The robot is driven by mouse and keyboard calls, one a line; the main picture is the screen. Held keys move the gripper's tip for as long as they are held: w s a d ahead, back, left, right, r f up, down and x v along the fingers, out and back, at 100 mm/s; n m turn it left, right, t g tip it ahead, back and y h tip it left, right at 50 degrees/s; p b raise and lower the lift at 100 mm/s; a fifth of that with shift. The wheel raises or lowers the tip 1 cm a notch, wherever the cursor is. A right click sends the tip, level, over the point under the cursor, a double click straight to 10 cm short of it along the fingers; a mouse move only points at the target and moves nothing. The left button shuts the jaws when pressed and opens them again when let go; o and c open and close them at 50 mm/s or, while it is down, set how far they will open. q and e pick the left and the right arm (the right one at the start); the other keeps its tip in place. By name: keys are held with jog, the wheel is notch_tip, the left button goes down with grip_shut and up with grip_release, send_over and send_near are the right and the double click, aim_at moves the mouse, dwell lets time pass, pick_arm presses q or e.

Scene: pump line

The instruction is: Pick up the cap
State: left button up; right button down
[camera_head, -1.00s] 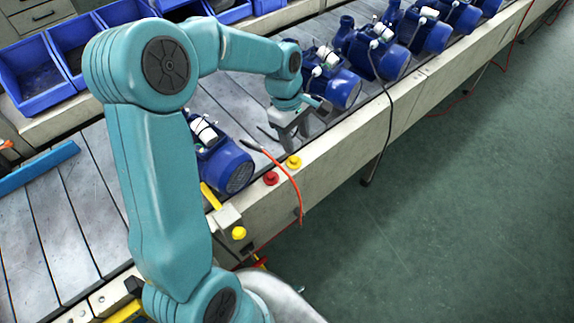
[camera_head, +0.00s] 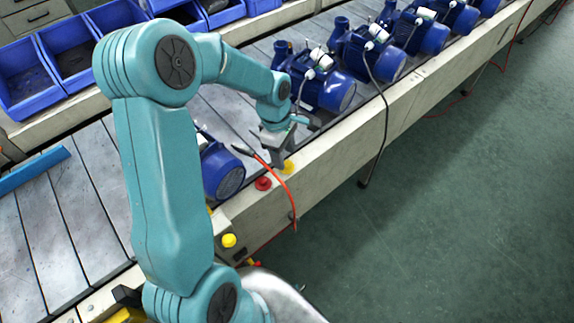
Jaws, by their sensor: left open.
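A small yellow round piece (camera_head: 289,167) and a small red round piece (camera_head: 263,184) sit on the pale front rail of the conveyor. I cannot tell for certain which one is the cap. My left gripper (camera_head: 278,162) is open, pointing down at the rail. Its fingers overlap the left part of the yellow piece in the picture; I cannot tell whether they touch it. The red piece is a little to the left, clear of the fingers. My right gripper is not in view.
A blue pump (camera_head: 222,172) stands left of the gripper, partly behind my arm, and another (camera_head: 325,88) stands beyond it. An orange cable (camera_head: 284,181) runs over the rail close by. A yellow button (camera_head: 229,240) is nearer. Blue bins (camera_head: 75,48) stand at the back.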

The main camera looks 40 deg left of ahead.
aim_at(286, 164)
pick_arm(q)
jog(key=f, duration=0.3)
jog(key=shift+w+d+f, duration=0.1)
jog(key=shift+d+f, duration=0.1)
jog(key=shift+f, duration=0.2)
jog(key=c, duration=0.7)
jog(key=shift+r, duration=0.15)
